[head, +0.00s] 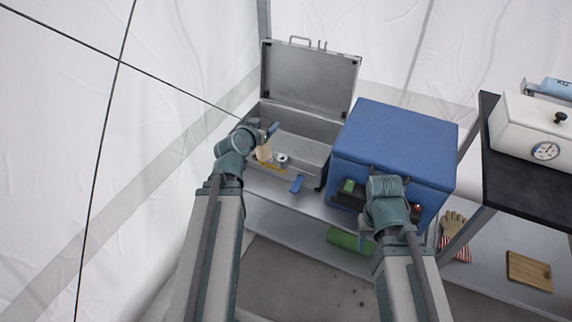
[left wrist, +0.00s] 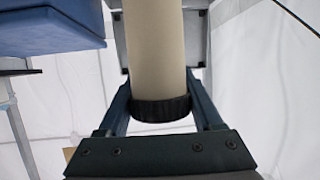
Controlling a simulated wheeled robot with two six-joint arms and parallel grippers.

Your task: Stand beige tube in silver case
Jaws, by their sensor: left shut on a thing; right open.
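The silver case (head: 318,128) stands open on the shelf, its lid (head: 308,78) raised at the back. My left gripper (head: 267,138) is at the case's left front, shut on the beige tube (head: 264,152). In the left wrist view the beige tube (left wrist: 156,45) runs away between the fingers (left wrist: 160,112), with a black ribbed cap at its near end. In the head view the tube looks roughly upright near the case's front wall; I cannot tell whether its lower end is inside. My right gripper (head: 366,232) is open and empty, low in front of the blue box.
A blue box (head: 395,140) stands right of the case. A small white roll (head: 281,158) and a blue item (head: 297,184) are at the case's front. A green roll (head: 348,240) lies lower down. A black-topped table (head: 525,175) is at right.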

